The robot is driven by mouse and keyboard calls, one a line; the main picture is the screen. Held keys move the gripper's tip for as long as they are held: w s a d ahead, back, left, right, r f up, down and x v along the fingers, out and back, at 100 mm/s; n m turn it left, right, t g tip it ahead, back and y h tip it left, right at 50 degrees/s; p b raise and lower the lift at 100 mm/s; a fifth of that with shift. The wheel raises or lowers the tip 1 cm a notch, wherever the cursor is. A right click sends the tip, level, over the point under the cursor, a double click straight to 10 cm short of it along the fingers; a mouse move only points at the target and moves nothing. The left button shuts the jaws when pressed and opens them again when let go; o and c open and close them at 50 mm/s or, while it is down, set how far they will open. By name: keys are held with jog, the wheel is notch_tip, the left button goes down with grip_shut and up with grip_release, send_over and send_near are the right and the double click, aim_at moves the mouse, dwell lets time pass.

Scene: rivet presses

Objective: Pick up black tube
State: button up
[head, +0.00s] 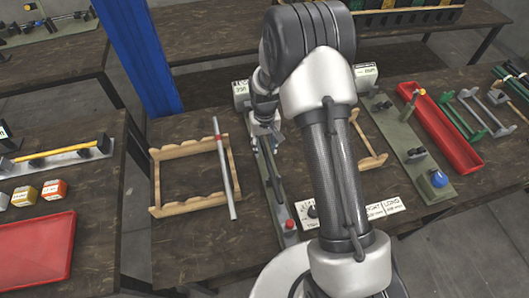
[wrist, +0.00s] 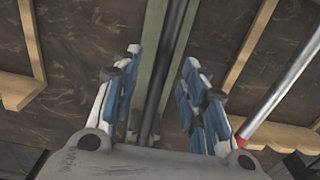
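The black tube (wrist: 165,50) runs lengthwise along a narrow grey-green press base (wrist: 146,60) in the wrist view. In the head view, the black tube (head: 272,172) shows as a thin dark line, partly hidden by my arm and gripper. My gripper (head: 264,128) is over the far end of that base. In the wrist view my gripper (wrist: 160,65) is open. The tube passes between its blue-padded fingers, with a gap on both sides. I cannot tell how far the fingertips are above the base.
A wooden rack (head: 155,185) stands left, with a silver, red-banded tube (head: 225,180) across its right side. A red knob (head: 290,224) and white label cards (head: 385,208) are near the front edge. Another press base (head: 415,150) and a red tray (head: 440,125) are right.

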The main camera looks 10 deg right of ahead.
jog(key=shift+f, duration=0.35)
jog(key=shift+r, duration=0.1)
jog(key=shift+c, duration=0.5)
grip_shut()
